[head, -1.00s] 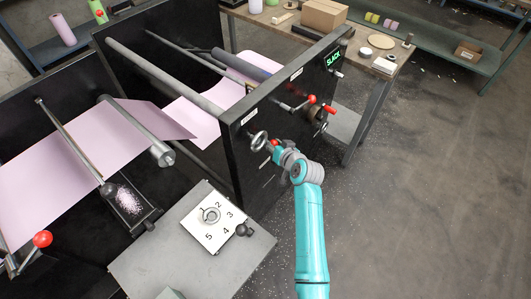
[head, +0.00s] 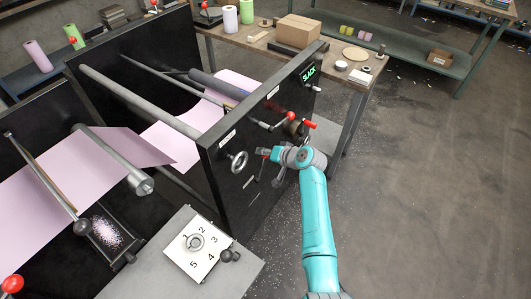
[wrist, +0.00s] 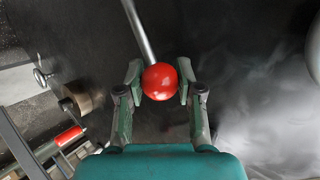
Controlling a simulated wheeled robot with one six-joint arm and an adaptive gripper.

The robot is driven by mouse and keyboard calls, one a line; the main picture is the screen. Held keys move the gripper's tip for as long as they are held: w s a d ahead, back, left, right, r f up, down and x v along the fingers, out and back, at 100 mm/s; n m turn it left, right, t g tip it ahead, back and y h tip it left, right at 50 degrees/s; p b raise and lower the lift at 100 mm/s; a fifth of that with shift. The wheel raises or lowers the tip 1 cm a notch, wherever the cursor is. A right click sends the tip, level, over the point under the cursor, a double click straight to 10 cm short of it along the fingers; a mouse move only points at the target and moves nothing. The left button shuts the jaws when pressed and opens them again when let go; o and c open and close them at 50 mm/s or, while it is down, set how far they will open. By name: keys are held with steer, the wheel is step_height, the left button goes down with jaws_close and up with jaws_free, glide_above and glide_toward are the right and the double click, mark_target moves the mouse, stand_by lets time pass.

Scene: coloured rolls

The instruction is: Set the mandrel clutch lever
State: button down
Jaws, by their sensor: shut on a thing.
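In the wrist view a lever with a red ball knob (wrist: 159,81) on a grey metal rod (wrist: 138,30) sits between my fingertips. My gripper (wrist: 160,88) is shut on this knob, with one finger on each side. In the head view my gripper (head: 266,153) is at the black side panel (head: 226,150) of the machine, just right of a handwheel (head: 238,161). The knob is mostly hidden there by my gripper. I cannot read a label that names this lever.
A second red-knobbed lever (head: 290,117) and a red crank grip (head: 309,124) are on the panel above my gripper. A numbered dial plate (head: 197,243) lies at the lower left. The floor at right is clear.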

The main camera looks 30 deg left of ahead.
steer(key=shift+w+d+f, duration=0.1)
steer(key=c, duration=0.7)
jaws_free()
steer(key=shift+c, duration=0.2)
steer(key=v, duration=1.2)
steer(key=shift+f, duration=0.1)
